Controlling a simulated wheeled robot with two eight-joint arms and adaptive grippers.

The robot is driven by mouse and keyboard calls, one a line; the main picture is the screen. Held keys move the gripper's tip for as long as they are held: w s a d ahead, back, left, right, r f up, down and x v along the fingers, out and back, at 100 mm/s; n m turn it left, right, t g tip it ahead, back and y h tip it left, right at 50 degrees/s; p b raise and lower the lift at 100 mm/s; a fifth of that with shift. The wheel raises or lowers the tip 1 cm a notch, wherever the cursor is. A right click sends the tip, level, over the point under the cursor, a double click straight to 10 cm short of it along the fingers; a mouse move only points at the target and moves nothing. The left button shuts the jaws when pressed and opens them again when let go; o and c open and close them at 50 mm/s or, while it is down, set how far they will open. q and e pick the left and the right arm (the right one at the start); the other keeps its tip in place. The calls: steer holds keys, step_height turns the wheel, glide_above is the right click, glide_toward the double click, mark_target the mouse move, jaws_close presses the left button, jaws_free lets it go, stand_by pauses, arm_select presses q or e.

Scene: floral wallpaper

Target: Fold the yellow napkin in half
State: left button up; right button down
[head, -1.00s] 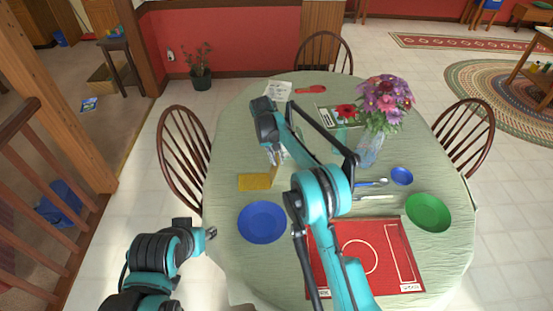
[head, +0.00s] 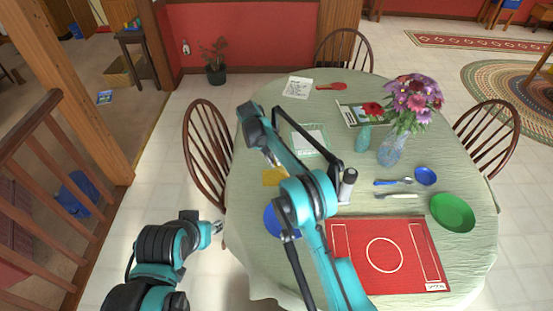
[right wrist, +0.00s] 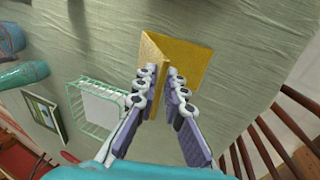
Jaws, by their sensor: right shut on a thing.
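The yellow napkin (head: 272,177) lies on the green tablecloth near the table's left edge, partly hidden by my right arm in the head view. In the right wrist view, part of the napkin (right wrist: 188,62) lies flat, and a flap (right wrist: 153,62) stands up from it at the left. My right gripper (right wrist: 160,85) is shut on this raised flap; in the head view it (head: 271,158) is just above the napkin. My left gripper (head: 218,227) is off the table's left side, away from the napkin, too small to tell open or shut.
A blue plate (head: 273,222) lies in front of the napkin, partly behind my right arm. A wire basket (right wrist: 82,92) stands nearby. A dark-capped shaker (head: 347,186), red mat (head: 362,232), green plate (head: 452,212) and flower vase (head: 392,150) lie further right. A chair (head: 204,150) stands at the left.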

steer(key=shift+a+f, duration=0.3)
steer(key=shift+a, duration=0.1)
steer(key=c, duration=1.5)
jaws_free()
steer(key=shift+r, duration=0.1)
steer(key=v, duration=1.1)
steer(key=shift+r, duration=0.35)
steer(key=shift+a, duration=0.1)
